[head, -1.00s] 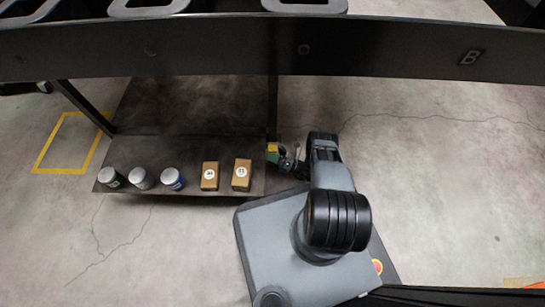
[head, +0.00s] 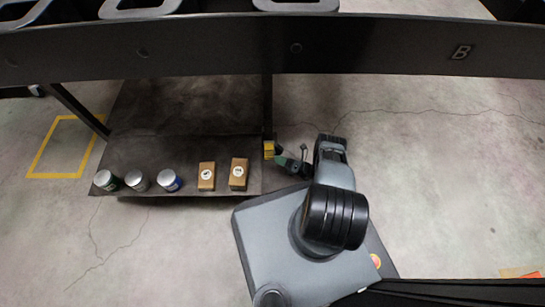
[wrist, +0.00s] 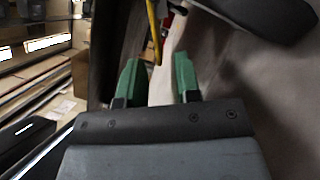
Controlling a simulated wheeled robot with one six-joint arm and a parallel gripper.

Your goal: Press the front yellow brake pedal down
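The yellow pedal (head: 268,149) shows in the head view at the right end of the dark stand, by its upright post. In the wrist view a thin yellow part (wrist: 154,32) hangs upright beyond the fingers, roughly between them. My gripper (head: 284,160) is just right of the yellow pedal in the head view, seemingly with a small gap. In the wrist view my gripper (wrist: 157,82) has its two green fingers apart with nothing between them. I cannot tell how far down the pedal is.
The stand's lower shelf (head: 150,150) carries several cans, such as a blue-labelled one (head: 169,181), and two brown boxes (head: 239,174). A dark beam (head: 380,45) marked B crosses above. The floor right of my arm is clear. Shelving (wrist: 40,60) shows left in the wrist view.

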